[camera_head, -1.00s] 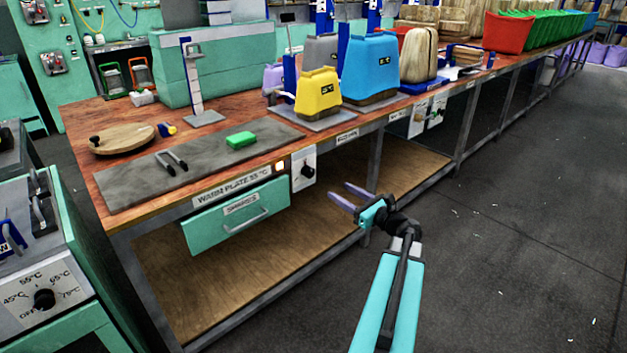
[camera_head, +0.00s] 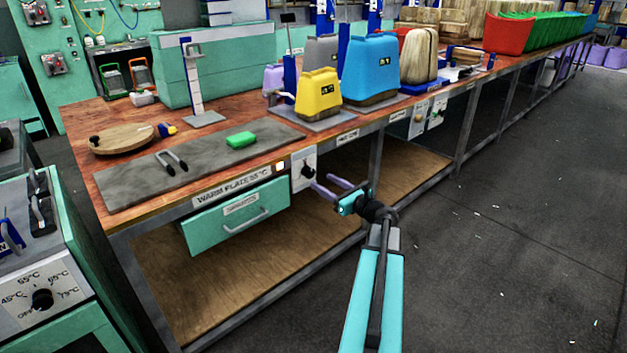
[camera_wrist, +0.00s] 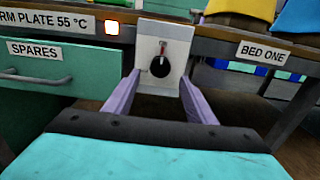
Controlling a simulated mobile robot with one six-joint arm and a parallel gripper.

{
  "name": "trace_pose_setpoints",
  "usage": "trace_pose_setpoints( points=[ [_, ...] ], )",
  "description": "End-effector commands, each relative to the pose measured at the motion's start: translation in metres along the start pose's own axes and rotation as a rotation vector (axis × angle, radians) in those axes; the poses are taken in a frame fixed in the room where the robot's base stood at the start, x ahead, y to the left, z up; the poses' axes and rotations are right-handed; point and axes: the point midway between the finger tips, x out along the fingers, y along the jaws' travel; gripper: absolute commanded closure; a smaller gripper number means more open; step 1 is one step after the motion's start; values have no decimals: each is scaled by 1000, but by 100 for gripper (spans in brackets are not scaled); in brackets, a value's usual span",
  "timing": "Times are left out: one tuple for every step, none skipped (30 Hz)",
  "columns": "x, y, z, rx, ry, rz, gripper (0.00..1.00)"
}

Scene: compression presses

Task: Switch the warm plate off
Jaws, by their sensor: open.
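The warm plate (camera_head: 185,163) is a long grey slab set in the bench top, with its label "WARM PLATE 55 °C" on the front edge. Its lamp (camera_head: 280,166) glows orange-white beside the label, and it also shows in the wrist view (camera_wrist: 112,28). A pale switch box with a black rotary knob (camera_head: 307,171) hangs at the bench edge. In the wrist view the knob (camera_wrist: 160,67) has its pointer upright. My gripper (camera_head: 325,188) is open and empty just in front of the box, its purple fingers apart to either side of and below the knob in the wrist view (camera_wrist: 160,88).
A green block (camera_head: 241,140) and a dark tong-like tool (camera_head: 171,162) lie on the plate. A bench leg and the BED ONE label (camera_wrist: 263,53) are to the right.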

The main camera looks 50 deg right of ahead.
Motion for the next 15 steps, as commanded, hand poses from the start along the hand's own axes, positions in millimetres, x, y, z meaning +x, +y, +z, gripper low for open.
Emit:
trace_pose_setpoints(
  points=[
    [9,-1,-1,0,-1,2,49],
    [13,-1,-1,0,-1,2,49],
    [19,-1,-1,-1,0,1,49],
    [23,-1,-1,-1,0,2,49],
    [27,-1,0,-1,-1,2,49],
    [32,-1,0,-1,-1,2,49],
    [36,-1,0,-1,-1,1,49],
    [39,-1,0,-1,0,1,49],
    [43,-1,0,0,0,1,49],
    [46,-1,0,0,0,1,49],
    [48,-1,0,0,0,1,49],
    [50,-1,0,0,0,1,49],
    [52,-1,0,0,0,0,49],
    [53,-1,0,0,0,0,49],
    [54,-1,0,0,0,0,49]
  ],
)
